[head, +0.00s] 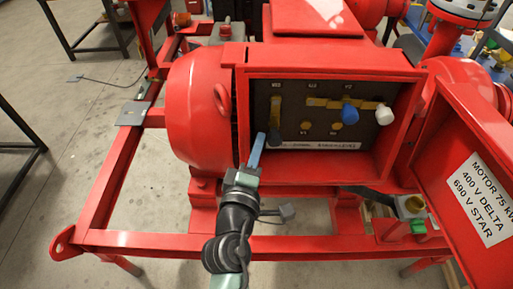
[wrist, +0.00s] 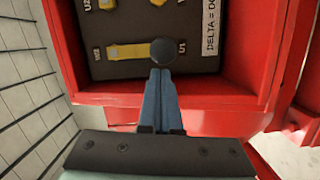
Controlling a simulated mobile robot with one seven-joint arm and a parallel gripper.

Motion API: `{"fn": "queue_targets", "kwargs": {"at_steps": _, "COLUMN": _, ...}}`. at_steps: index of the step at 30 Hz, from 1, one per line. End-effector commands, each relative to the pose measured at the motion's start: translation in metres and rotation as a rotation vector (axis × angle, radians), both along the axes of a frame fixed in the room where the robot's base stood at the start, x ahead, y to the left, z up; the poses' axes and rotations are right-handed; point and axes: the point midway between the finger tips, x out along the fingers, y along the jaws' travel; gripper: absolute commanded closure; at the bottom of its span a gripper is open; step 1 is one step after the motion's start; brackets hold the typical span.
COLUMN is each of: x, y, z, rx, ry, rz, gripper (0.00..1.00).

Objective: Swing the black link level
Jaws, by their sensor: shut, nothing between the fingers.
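The black link is a brass bar (head: 275,108) with a black knob (head: 274,138) at its lower end. It stands upright at the left of the dark terminal board (head: 312,128). In the wrist view the same bar (wrist: 128,51) runs sideways to the black knob (wrist: 162,52). My gripper (head: 259,140) is shut and empty. Its blue fingertips, also in the wrist view (wrist: 160,72), are right at the knob's edge; I cannot tell whether they touch it. A blue knob (head: 349,113) and a white knob (head: 384,116) sit on a level brass row to the right.
The red terminal box's walls (head: 243,115) surround the board closely, with the left wall just beside my gripper. The open red cover with a white motor label (head: 480,198) stands at the right. A lifting ring (head: 221,98) juts from the motor at the left.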

Motion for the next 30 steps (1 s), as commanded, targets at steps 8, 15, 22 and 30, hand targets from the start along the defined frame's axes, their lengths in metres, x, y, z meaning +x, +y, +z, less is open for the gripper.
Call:
{"fn": "queue_targets", "kwargs": {"at_steps": 8, "x": -0.0004, "y": -0.0003, "z": -0.0004, "rx": -0.003, "ry": 0.000, "rz": 0.000, "gripper": 1.00}}
{"fn": "queue_targets", "kwargs": {"at_steps": 15, "x": -0.0006, "y": -0.0036, "z": -0.0027, "rx": -0.051, "ry": 0.001, "rz": -0.001, "gripper": 1.00}}
{"fn": "queue_targets", "kwargs": {"at_steps": 22, "x": -0.0005, "y": -0.0055, "z": -0.0035, "rx": -0.081, "ry": 0.001, "rz": 0.000, "gripper": 1.00}}
{"fn": "queue_targets", "kwargs": {"at_steps": 30, "x": -0.0006, "y": -0.0095, "z": -0.0050, "rx": -0.132, "ry": 0.001, "rz": -0.002, "gripper": 1.00}}
